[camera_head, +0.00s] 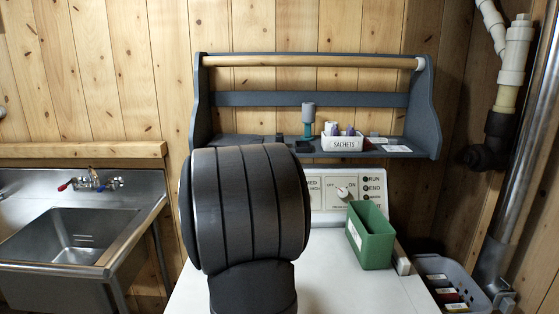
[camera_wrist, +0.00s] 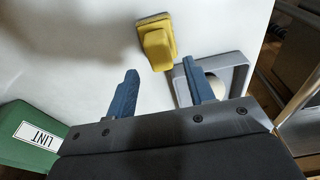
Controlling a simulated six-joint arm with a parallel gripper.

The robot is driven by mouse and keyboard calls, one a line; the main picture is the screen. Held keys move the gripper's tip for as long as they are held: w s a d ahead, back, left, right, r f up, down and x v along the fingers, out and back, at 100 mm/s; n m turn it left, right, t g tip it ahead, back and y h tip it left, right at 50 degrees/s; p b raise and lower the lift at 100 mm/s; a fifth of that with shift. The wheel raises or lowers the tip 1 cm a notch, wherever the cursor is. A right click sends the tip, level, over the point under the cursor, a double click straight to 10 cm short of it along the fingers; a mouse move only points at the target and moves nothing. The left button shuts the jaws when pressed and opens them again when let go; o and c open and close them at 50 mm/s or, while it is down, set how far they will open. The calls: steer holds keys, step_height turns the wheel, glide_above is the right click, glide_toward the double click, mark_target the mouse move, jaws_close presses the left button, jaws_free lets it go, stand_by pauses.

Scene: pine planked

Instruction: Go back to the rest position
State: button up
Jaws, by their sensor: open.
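My gripper (camera_wrist: 160,84) shows in the wrist view with its two blue fingers spread apart and nothing between them. It is above a white surface (camera_wrist: 82,62). In the head view my own dark arm fills the middle and hides the gripper and part of the white top (camera_head: 345,288). A yellow block-like object (camera_wrist: 156,44) lies on the white surface beyond the fingers. A grey square-rimmed holder (camera_wrist: 240,72) is beside and partly behind the right finger, with a pale round thing in it.
A green bin (camera_head: 372,238) stands on the white top at right; the wrist view shows its LINT label (camera_wrist: 38,135). A control panel (camera_head: 345,190) and a blue-grey shelf (camera_head: 240,142) with a sachets box (camera_head: 342,143) are behind. A grey crate (camera_head: 432,267) is at lower right, a sink (camera_head: 75,235) at left.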

steer(key=s+d+r, duration=0.3)
steer(key=d+r, duration=0.4)
steer(key=d, duration=0.4)
steer(key=w+d+f+m, duration=0.3)
steer(key=w+m, duration=0.1)
steer(key=w, duration=0.2)
steer(key=w+d+f+m+h, duration=0.1)
steer(key=w+d+f+m, duration=0.2)
steer(key=w+m, duration=0.2)
steer(key=shift+w+d, duration=0.15)
steer(key=shift+w, duration=0.9)
steer(key=s+a+r+n, duration=0.2)
steer(key=s+a+n, duration=0.1)
steer(key=s, duration=0.3)
steer(key=s+a+r+n+y, duration=0.1)
steer(key=s+a+r+n, duration=0.2)
steer(key=s+n, duration=0.2)
steer(key=shift+s+r+n, duration=0.3)
steer(key=shift+s+r, duration=0.05)
steer(key=shift+s, duration=0.65)
